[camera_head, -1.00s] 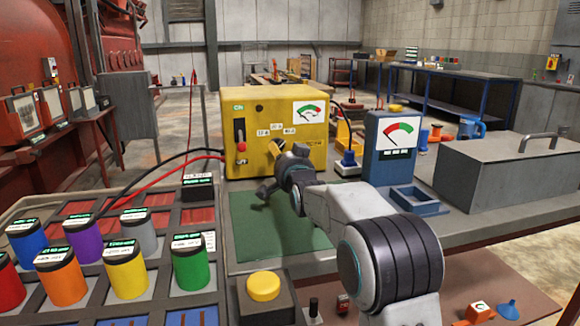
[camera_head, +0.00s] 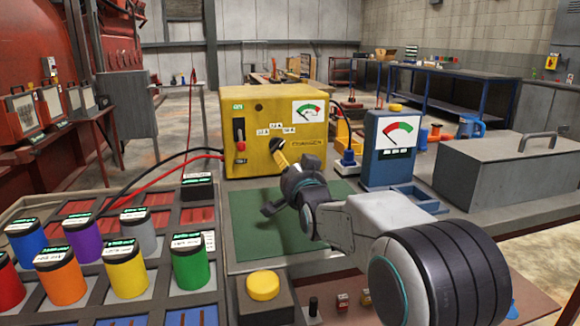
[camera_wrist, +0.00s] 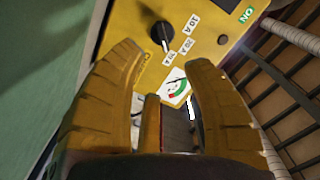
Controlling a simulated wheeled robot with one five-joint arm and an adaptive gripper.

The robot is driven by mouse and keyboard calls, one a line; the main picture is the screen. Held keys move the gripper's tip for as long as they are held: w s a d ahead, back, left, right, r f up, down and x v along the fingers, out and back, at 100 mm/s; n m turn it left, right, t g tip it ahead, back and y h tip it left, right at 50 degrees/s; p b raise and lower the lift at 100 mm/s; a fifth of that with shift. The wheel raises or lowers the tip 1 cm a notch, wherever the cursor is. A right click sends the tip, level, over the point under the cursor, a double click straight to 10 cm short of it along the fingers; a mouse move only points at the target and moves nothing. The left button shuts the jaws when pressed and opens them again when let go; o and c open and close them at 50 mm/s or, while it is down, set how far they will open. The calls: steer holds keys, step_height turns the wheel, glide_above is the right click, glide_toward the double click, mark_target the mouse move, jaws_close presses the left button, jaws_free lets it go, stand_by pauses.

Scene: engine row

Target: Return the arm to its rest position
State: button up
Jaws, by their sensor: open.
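My gripper (camera_head: 278,190) is in front of the yellow charger box (camera_head: 264,165), over the green mat (camera_head: 262,240), with nothing between its fingers. My arm reaches in from the lower right of the head view and hides part of the mat and the blue tray (camera_head: 415,197).
Several coloured cylinders stand in a rack at left, the green one (camera_head: 190,263) nearest the mat. A yellow button (camera_head: 263,286) is at the front. A blue meter (camera_head: 391,150) and a grey toolbox (camera_head: 490,170) stand at right. Black and red cables run to the charger.

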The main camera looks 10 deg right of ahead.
steer(key=s+r+n+g+p, duration=0.3)
steer(key=s+g+p, duration=0.2)
steer(key=s+p, duration=0.5)
steer(key=s+r+n+g+p, duration=0.3)
steer(key=s+p, duration=0.7)
steer(key=s, duration=0.8)
steer(key=s+r+n+g+p, duration=0.3)
steer(key=s+g+p, duration=0.3)
steer(key=s+p, duration=0.5)
steer(key=s+r, duration=0.1)
steer(key=s, duration=0.2)
steer(key=shift+g, duration=0.3)
steer(key=shift+o, duration=0.3)
steer(key=shift+w, duration=0.2)
